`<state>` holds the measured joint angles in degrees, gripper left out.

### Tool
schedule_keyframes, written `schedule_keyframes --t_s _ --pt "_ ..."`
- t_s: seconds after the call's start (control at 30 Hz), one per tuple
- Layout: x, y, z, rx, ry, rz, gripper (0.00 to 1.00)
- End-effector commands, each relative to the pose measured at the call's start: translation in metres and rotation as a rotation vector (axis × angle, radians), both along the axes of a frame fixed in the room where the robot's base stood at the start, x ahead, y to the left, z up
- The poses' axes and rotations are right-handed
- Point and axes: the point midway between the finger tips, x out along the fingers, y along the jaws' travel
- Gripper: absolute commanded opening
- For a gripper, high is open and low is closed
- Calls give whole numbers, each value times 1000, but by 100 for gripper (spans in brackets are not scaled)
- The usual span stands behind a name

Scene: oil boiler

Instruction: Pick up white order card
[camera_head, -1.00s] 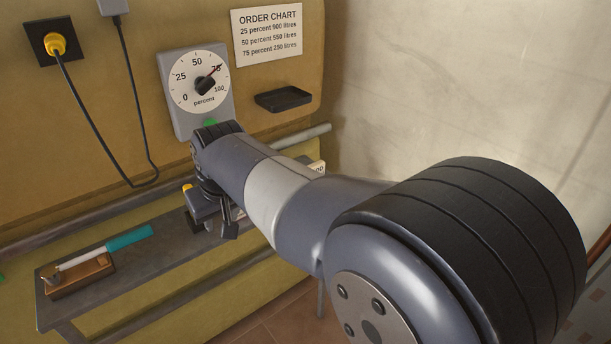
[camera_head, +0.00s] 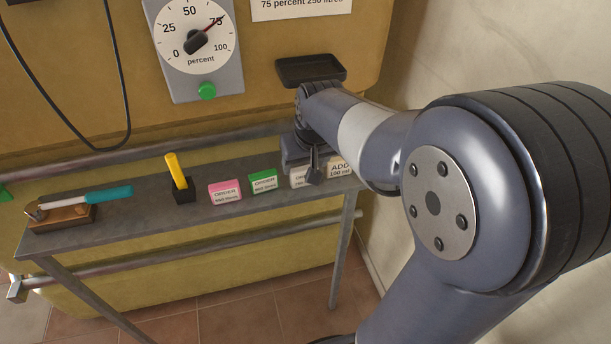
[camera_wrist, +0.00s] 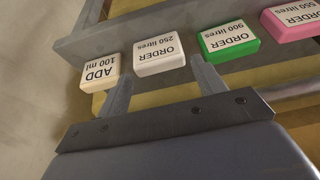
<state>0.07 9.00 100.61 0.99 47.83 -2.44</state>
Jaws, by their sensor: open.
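The white order card (camera_wrist: 160,52), marked 250 litres, stands on the shelf between my fingers in the wrist view. In the head view the white order card (camera_head: 298,178) is partly hidden by my gripper (camera_head: 314,172). My gripper (camera_wrist: 159,74) is open, its two fingertips close to either side of the card's near edge, with nothing visibly held. The cream ADD 100 ml card (camera_wrist: 100,72) is beside one fingertip. The green order card (camera_wrist: 230,41), marked 900 litres, is beside the other. The pink order card (camera_wrist: 293,18), marked 550 litres, is farther along.
The narrow grey shelf (camera_head: 137,207) also holds a yellow-handled item in a black block (camera_head: 180,184) and a teal-handled tool (camera_head: 106,194). A percent dial (camera_head: 195,40) reads about 75. A black tray (camera_head: 310,70) is on the tank wall above. A pale wall is at the right.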

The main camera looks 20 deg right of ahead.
Motion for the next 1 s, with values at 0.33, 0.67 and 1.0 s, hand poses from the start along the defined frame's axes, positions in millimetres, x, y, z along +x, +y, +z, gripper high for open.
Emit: schedule_keyframes --t_s 0.33,0.67,1.0 --pt "16 -1 -40 0 2 0 65" --pt "16 -1 -39 0 1 0 56" --pt "16 -1 -39 0 1 0 38"
